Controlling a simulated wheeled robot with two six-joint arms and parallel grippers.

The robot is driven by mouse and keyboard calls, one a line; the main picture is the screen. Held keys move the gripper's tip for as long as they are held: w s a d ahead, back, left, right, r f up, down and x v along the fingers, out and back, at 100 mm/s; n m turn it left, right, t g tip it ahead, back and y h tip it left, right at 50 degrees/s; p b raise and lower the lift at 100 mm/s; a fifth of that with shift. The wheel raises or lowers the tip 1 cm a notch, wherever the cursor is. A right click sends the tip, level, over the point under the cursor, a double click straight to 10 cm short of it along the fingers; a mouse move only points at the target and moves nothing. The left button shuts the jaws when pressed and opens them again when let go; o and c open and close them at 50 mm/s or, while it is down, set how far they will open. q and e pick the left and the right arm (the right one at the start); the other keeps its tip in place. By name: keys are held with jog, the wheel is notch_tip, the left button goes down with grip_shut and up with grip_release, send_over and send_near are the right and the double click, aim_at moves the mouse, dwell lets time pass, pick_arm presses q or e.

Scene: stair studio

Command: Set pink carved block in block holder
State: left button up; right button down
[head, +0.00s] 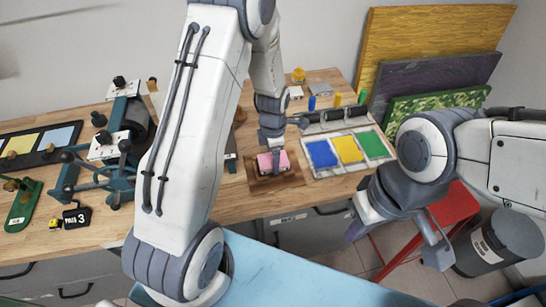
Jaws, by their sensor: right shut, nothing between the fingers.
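The pink carved block (265,162) is at the brown wooden block holder (288,181) on the workbench. It looks to sit within the holder's rim, but the gripper partly covers it, so I cannot tell whether it is fully seated. My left gripper (272,151) points down right over the pink block, at its top. Its fingers are small and partly hidden, so I cannot tell whether they grip the block. My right gripper (398,242) is shut and empty, off the bench's right front side, well away from the block.
A tray with blue, yellow and green squares (346,150) lies just right of the holder. A dark rack (335,120) stands behind it. A teal machine (110,150) and black-and-green items fill the left. A red stool (455,205) and grey bin (500,243) stand at right.

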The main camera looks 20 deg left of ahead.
pick_arm(q)
jog(key=shift+f+b, duration=0.55)
jog(key=shift+f, duration=0.35)
jog(key=o, duration=1.3)
jog(key=shift+o, duration=0.2)
jog(key=shift+r+p, duration=3.35)
jog(key=shift+r, duration=0.7)
